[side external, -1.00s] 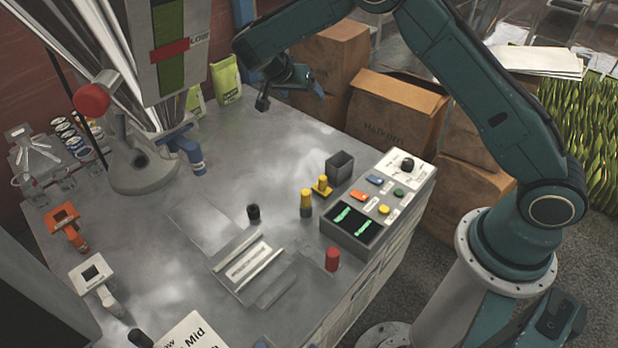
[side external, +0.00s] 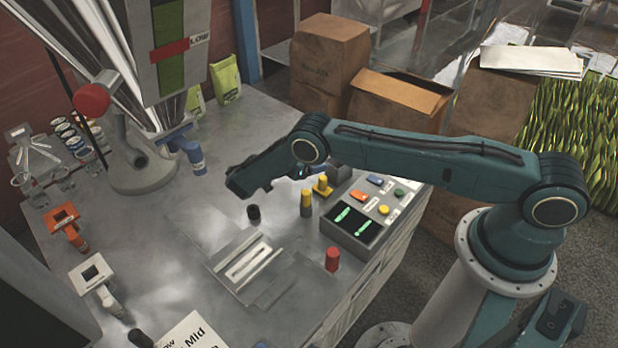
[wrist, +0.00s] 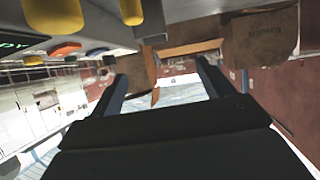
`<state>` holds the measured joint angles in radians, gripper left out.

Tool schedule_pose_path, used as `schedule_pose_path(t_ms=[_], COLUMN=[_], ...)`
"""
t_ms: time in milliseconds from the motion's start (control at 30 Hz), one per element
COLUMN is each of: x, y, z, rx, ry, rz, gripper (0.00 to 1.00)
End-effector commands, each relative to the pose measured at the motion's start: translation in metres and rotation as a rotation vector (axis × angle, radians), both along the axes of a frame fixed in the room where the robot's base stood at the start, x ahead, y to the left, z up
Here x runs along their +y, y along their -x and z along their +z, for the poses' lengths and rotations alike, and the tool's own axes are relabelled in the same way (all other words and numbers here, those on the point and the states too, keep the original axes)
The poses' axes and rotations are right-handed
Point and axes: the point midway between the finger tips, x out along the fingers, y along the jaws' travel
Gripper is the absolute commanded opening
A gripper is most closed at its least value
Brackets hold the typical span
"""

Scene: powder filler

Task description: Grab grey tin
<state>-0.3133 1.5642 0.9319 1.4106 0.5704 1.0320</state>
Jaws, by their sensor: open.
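The grey tin (side external: 338,172) is a small dark open-topped box on the metal table, behind the yellow knobs. In the side view my arm hides most of it. A grey shape at the top of the wrist view (wrist: 151,22), beside the yellow knob, looks like the tin upside down. My gripper (wrist: 162,72) shows two dark fingers spread apart with nothing between them. In the side view my wrist is low over the table left of the tin, and the fingers are mostly hidden by the arm.
Yellow knobs (side external: 306,203) and the control panel (side external: 356,228) stand close to the tin. A black knob (side external: 253,213) and a red knob (side external: 332,259) rise from the table. Cardboard boxes (side external: 398,100) stand behind. The filler stand (side external: 140,170) is at left.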

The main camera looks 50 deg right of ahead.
Motion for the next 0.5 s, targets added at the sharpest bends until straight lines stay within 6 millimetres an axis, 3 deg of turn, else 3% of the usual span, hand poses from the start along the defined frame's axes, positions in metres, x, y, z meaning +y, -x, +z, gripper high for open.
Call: schedule_pose_path(t_ms=[200, 500], x=[-0.001, -0.004], y=[0.012, 0.013], z=[-0.021, -0.023], rx=[-0.023, -0.026], ry=[0.050, 0.057], rz=[-0.020, -0.024], gripper=[0.80, 0.80])
